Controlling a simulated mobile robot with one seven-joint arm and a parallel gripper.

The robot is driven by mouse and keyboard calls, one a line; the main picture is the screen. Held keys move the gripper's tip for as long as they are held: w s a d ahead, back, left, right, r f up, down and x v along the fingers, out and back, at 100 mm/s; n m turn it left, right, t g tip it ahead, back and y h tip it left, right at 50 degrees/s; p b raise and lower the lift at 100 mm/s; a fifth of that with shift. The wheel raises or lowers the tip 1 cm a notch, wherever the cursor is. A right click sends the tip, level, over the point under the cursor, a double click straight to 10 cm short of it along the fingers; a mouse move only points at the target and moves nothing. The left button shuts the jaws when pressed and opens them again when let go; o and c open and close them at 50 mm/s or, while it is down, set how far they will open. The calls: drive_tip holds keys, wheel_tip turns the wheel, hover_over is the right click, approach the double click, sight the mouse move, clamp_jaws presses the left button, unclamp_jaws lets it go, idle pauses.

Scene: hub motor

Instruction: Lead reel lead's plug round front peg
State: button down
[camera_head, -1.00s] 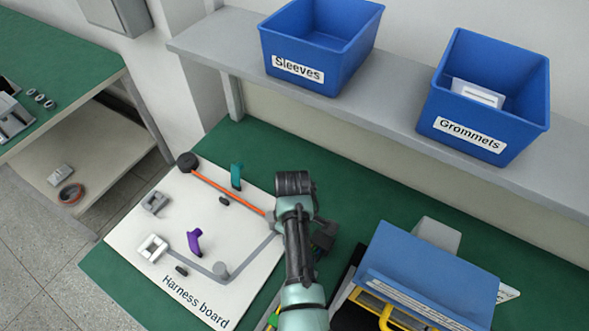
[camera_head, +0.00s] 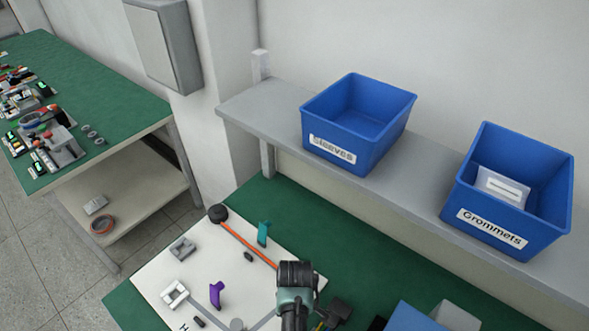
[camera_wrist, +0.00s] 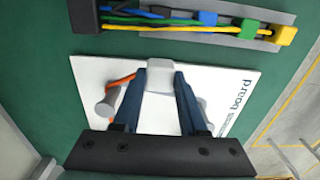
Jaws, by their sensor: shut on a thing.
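The white harness board (camera_head: 150,285) lies on the green bench. A black round reel (camera_head: 217,213) sits at its back left corner, and a taut orange lead (camera_head: 245,245) runs from it toward my gripper. In the wrist view, my gripper (camera_wrist: 160,76) is shut on the pale grey plug (camera_wrist: 160,80), with the orange lead (camera_wrist: 122,80) leaving it to the left, close to the top of a grey peg (camera_wrist: 106,105). The front peg (camera_head: 236,324) shows at the bottom edge of the head view. My arm hides the fingertips there.
On the board stand a teal clip (camera_head: 263,233), a purple clip (camera_head: 216,294), a grey clip (camera_head: 182,248) and a white connector (camera_head: 174,293). Blue bins for sleeves (camera_head: 350,150) and grommets (camera_head: 500,225) stand on the shelf behind. Coloured wires (camera_wrist: 190,22) lie beside the board.

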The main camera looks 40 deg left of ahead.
drive_tip(key=s+p, duration=0.1)
drive_tip(key=s+a+p, duration=0.1)
drive_tip(key=s, duration=0.2)
drive_tip(key=shift+s+a+p, duration=0.25)
drive_tip(key=shift+a+p, duration=0.05)
drive_tip(key=shift+p, duration=0.1)
drive_tip(key=s+p, duration=0.5)
drive_tip(key=s, duration=0.4)
drive_tip(key=shift+a, duration=0.45)
drive_tip(key=shift+s+a+f+b, duration=0.1)
drive_tip(key=shift+s+a+b, duration=0.45)
drive_tip(key=shift+s+a, duration=2)
